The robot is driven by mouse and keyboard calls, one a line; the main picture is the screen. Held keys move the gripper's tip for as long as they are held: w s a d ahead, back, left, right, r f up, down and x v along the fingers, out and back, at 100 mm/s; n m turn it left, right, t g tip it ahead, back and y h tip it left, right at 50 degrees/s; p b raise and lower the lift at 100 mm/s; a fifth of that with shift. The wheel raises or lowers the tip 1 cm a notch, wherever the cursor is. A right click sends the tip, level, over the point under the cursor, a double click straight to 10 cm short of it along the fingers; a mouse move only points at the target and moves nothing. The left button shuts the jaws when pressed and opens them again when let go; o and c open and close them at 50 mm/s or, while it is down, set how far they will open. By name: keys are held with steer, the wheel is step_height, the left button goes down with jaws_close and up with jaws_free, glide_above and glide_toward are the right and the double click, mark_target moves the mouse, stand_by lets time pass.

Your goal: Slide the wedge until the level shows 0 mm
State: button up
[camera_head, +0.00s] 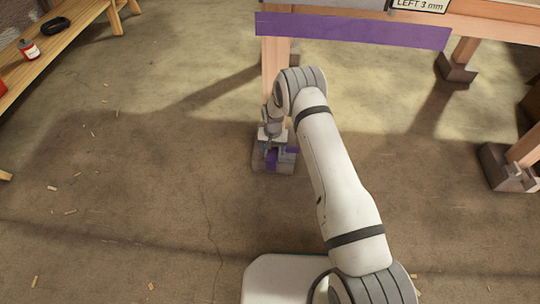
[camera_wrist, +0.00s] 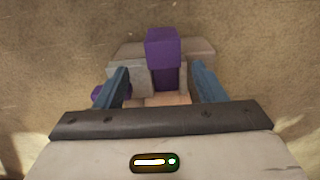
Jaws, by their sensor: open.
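The level's display (camera_head: 420,5) at the top of the head view reads "LEFT 3 mm". The purple wedge (camera_head: 271,161) lies at the grey foot block (camera_head: 258,165) under the near left wooden leg (camera_head: 275,60). My gripper (camera_head: 274,148) is low over the foot block. Its fingers (camera_wrist: 163,78) are open, with visible gaps to the tab. The wedge's underside is hidden.
A purple board (camera_head: 350,31) runs along the wooden frame above. Other feet stand at the upper right (camera_head: 456,68) and right (camera_head: 508,168). The floor left of my gripper is open, with scattered wood chips.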

mark_target(271, 157)
steer(key=f, duration=0.2)
steer(key=f+b, duration=0.1)
steer(key=f, duration=0.1)
steer(key=f+b, duration=0.1)
steer(key=f, duration=0.1)
steer(key=shift+s+a+f, duration=0.1)
steer(key=shift+a+f, duration=0.15)
